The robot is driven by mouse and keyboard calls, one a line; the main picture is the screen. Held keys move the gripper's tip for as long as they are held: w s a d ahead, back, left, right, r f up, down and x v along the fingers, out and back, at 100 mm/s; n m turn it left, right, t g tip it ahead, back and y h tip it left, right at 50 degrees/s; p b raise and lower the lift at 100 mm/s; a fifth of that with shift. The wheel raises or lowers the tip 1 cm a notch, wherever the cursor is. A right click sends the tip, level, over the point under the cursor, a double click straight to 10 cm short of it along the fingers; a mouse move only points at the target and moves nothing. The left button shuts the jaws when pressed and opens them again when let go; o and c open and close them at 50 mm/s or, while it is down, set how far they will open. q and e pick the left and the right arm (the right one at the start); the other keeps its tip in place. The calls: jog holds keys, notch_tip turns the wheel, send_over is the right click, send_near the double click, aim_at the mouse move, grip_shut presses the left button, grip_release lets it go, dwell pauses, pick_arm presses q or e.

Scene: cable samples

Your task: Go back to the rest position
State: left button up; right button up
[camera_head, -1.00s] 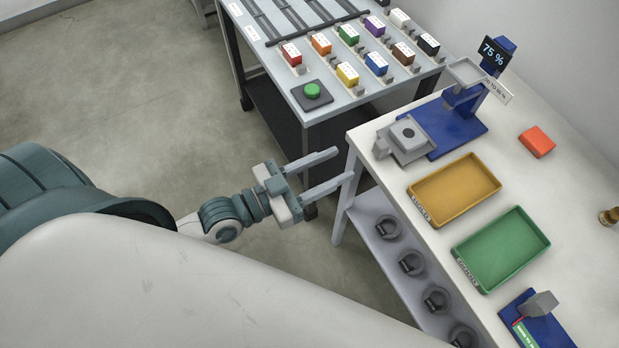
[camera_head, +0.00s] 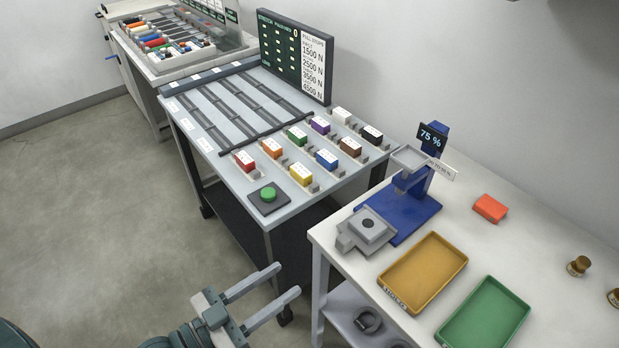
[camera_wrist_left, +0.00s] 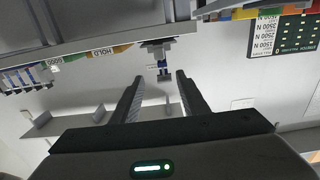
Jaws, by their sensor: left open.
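My left gripper (camera_head: 283,284) is at the bottom of the head view, its two fingers apart and nothing between them. It hangs over the floor, in front of the gap between the two tables and apart from both. In the left wrist view, the left fingers (camera_wrist_left: 158,92) are spread and empty. My right gripper is not in view.
The right table (camera_head: 560,262) holds a blue stand (camera_head: 412,212), an orange tray (camera_head: 392,293), a green tray (camera_head: 446,334) and a red block (camera_head: 490,208). The grey table (camera_head: 215,155) carries several coloured blocks and a green button (camera_head: 268,194). Open floor (camera_head: 90,210) lies left.

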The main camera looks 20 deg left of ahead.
pick_arm(q)
jog(key=w+a+f+n+g+y, duration=0.1)
jog(key=a+f+y, duration=0.15)
jog(key=f, duration=0.85)
jog(key=a+f+n+g+y, duration=0.1)
jog(key=a+f+y, duration=0.15)
jog(key=f, duration=0.85)
jog(key=w+a+f+n+g+y, duration=0.15)
jog(key=a+f, duration=0.25)
jog(key=f, duration=0.8)
jog(key=s+d+f+g+y, duration=0.1)
jog(key=s+d+f+g, duration=0.1)
jog(key=s+f, duration=0.8)
jog(key=s+d+f+n+g+y, duration=0.1)
jog(key=s+f+g, duration=0.3)
jog(key=s+f, duration=0.6)
notch_tip(320, 180, down, 5)
jog(key=shift+s+d+f+g+y, duration=0.1)
jog(key=shift+s+d+g+y, duration=0.3)
jog(key=shift+d, duration=0.2)
jog(key=shift+w, duration=0.1)
